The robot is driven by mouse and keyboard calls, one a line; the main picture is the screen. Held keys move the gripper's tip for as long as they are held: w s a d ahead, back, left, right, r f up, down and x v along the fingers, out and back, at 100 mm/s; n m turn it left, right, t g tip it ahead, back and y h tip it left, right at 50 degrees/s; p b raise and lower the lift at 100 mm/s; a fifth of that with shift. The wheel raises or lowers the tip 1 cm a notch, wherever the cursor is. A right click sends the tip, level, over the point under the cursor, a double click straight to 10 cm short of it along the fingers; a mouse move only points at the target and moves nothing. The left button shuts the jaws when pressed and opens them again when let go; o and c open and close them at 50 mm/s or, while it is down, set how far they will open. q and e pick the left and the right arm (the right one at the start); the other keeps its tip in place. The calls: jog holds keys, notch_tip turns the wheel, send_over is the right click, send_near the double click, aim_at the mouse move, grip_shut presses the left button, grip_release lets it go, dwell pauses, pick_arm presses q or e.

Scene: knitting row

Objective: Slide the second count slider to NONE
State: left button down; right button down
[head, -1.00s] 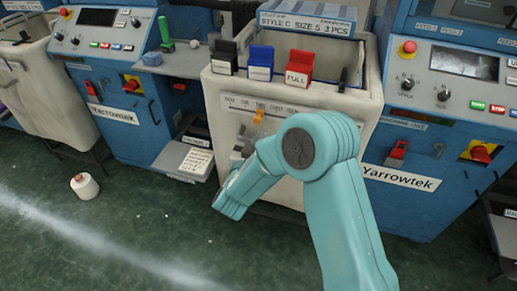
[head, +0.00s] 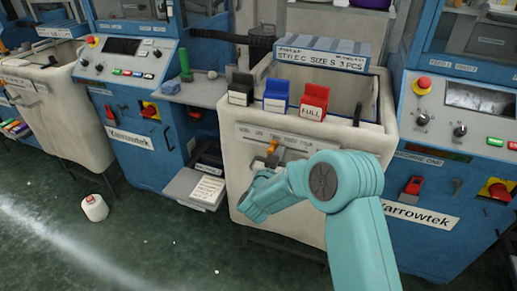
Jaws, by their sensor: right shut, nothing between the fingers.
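An orange slider knob (head: 272,147) sits on a pale label strip (head: 300,142) on the front of a cream bin (head: 237,178). The knob is near the middle of the strip's left half, below small lettering too small to read surely. My right gripper (head: 266,162) is just below the knob, shut and empty; its wrist partly hides the fingers. I cannot tell whether the fingertips touch the knob. The lower front of the bin is hidden behind my right arm. My left gripper is not in view.
Black (head: 240,89), blue (head: 276,95) and red "FULL" (head: 313,102) tabs stand on the bin's front rim. Blue machines with switches flank the bin on both sides.

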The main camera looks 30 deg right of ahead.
aim_at(258, 141)
jog(key=shift+w+a+b, duration=0.2)
jog(key=shift+w+a, duration=1.35)
jog(key=shift+w, duration=0.25)
jog(key=shift+w+a+b, duration=0.15)
jog(key=shift+w+a, duration=1.4)
jog(key=shift+w, duration=0.25)
jog(key=shift+s+d, duration=0.4)
jog(key=shift+s, duration=0.05)
jog(key=v, duration=0.8)
